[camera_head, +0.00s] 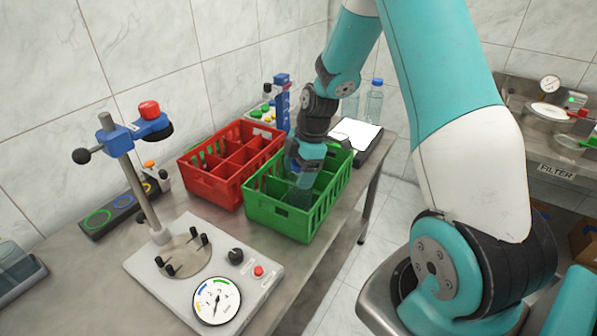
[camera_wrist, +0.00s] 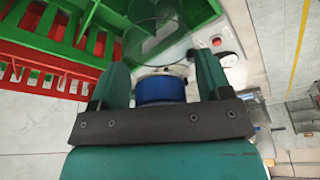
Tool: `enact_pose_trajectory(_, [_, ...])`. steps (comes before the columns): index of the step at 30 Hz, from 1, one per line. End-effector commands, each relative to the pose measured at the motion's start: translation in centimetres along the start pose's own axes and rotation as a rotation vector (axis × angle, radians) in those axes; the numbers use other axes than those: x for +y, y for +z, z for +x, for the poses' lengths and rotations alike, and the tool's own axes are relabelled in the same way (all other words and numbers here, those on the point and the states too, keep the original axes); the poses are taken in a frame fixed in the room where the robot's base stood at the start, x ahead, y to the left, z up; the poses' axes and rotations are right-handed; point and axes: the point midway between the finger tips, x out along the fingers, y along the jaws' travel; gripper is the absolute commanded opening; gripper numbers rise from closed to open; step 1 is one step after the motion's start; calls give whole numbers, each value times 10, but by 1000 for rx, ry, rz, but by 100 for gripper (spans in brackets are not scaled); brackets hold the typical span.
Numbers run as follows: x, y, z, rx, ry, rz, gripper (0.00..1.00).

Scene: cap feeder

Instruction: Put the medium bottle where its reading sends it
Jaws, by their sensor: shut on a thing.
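My gripper (camera_head: 305,160) reaches down into the green crate (camera_head: 279,221), which is divided into compartments. In the wrist view the gripper (camera_wrist: 162,72) is shut around a clear bottle with a blue cap (camera_wrist: 160,91). The bottle's body (camera_wrist: 158,30) points toward the green crate. In the head view the bottle (camera_head: 298,198) shows faintly inside a near compartment; whether it touches the floor is hidden. The test stand (camera_head: 160,270) is at the front, with a dial (camera_head: 217,301) of coloured segments. Its needle is too small to read surely.
A red crate (camera_head: 215,190) stands directly left of the green one. Clear bottles, one with a blue cap (camera_head: 374,100), stand behind my arm. A black-framed white panel (camera_head: 356,134) lies behind the green crate. A strip with coloured rings (camera_head: 120,207) lies along the wall.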

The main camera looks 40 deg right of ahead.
Motion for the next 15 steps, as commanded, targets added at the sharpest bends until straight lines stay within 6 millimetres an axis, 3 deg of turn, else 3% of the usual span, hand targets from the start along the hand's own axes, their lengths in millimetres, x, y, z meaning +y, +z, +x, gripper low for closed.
enact_pose_trajectory(13, [0,3,11,1,3,-1,8])
enact_pose_trajectory(14, [0,3,12,0,1,0,74])
enact_pose_trajectory(15, [0,3,11,0,2,0,83])
